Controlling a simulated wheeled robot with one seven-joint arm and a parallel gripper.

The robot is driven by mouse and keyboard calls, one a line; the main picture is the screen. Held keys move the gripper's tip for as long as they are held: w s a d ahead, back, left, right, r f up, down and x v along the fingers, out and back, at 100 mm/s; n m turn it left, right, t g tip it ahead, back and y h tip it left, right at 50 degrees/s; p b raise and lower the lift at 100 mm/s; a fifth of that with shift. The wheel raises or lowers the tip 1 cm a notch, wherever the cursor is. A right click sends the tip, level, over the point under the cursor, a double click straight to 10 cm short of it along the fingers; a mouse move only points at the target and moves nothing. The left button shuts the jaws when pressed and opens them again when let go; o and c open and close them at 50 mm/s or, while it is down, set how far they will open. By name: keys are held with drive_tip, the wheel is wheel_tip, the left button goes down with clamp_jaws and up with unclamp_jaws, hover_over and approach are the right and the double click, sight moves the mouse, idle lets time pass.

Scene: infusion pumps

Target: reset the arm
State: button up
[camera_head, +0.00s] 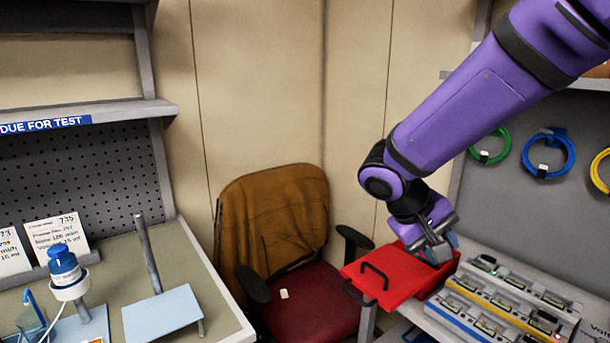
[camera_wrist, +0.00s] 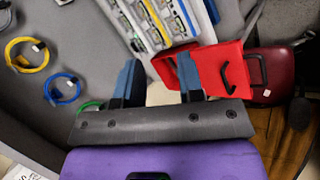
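My purple arm reaches in from the upper right in the head view. My gripper (camera_head: 441,250) is at its lower end, over the right part of a red toolbox-like case (camera_head: 385,272) with dark handles. In the wrist view, my gripper (camera_wrist: 158,82) shows two blue-padded fingers standing apart with nothing held between them. The red case also shows in the wrist view (camera_wrist: 228,72), beyond the right finger. Whether the gripper touches the case cannot be told.
A rack of infusion pumps (camera_head: 505,300) stands right of the case. Cable coils, one blue (camera_head: 549,155), hang on the grey panel behind. A chair (camera_head: 290,250) with a brown cover stands between the benches. The left bench (camera_head: 215,320) holds a blue-capped bottle (camera_head: 65,268) and cards.

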drive_tip(key=s+d+r+m+t+y, duration=0.1)
drive_tip(key=s+d+r+t+y, duration=0.1)
drive_tip(key=s+r, duration=0.3)
drive_tip(key=s+d+r+t+y, duration=0.3)
drive_tip(key=s+d+r+y, duration=0.2)
drive_tip(key=s, duration=0.6)
drive_tip(key=shift+s+r+m, duration=0.25)
drive_tip(key=shift+r+m, duration=0.15)
